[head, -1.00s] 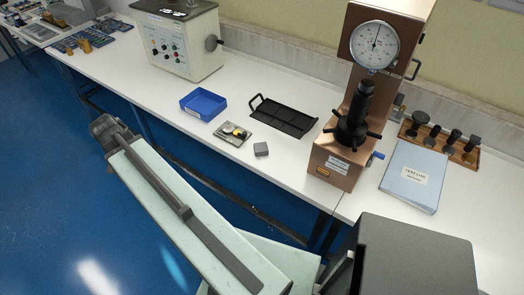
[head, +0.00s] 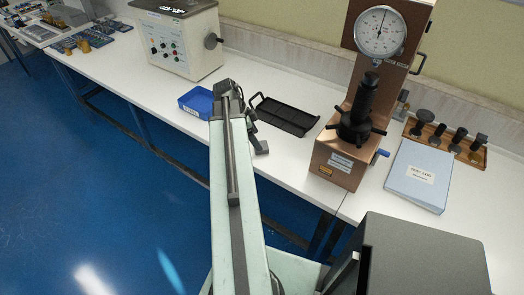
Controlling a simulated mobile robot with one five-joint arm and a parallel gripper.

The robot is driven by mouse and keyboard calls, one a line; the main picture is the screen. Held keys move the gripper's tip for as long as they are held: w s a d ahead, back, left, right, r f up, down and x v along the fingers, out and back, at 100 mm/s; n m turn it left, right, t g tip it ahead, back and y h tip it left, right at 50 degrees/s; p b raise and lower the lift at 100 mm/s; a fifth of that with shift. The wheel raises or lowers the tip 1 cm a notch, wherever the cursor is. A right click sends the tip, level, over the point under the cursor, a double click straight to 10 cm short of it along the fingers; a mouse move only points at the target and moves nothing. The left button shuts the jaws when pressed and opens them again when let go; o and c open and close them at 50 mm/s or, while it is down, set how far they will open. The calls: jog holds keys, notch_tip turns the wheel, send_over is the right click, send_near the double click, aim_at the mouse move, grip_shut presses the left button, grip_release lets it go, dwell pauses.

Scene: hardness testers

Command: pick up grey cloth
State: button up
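My gripper (head: 258,144) hangs from the end of my raised arm, over the front part of the white bench, left of the copper-coloured tester. A small dark grey patch shows at its lower end. I cannot tell whether this is the grey cloth or a fingertip. The small flat grey piece that lay on this part of the bench, probably the cloth, is not clearly seen now. My gripper is small and dark here, and whether its fingers are open or shut does not show.
A black wire-handled tray (head: 288,115) lies behind my gripper to the right. The copper-coloured tester (head: 345,160) and a light blue binder (head: 418,176) stand further right. My arm hides the bench between box and gripper.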

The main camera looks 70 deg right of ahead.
jog(key=b+x, duration=0.5)
jog(key=shift+w+d+f, duration=0.1)
jog(key=shift+w+f, duration=0.05)
jog(key=shift+f, duration=0.1)
jog(key=shift+r, duration=0.2)
jog(key=c, duration=1.6)
jog(key=shift+o, duration=0.2)
notch_tip(320, 180, up, 10)
jog(key=p, duration=1)
jog(key=o, duration=0.6)
jog(key=c, duration=0.3)
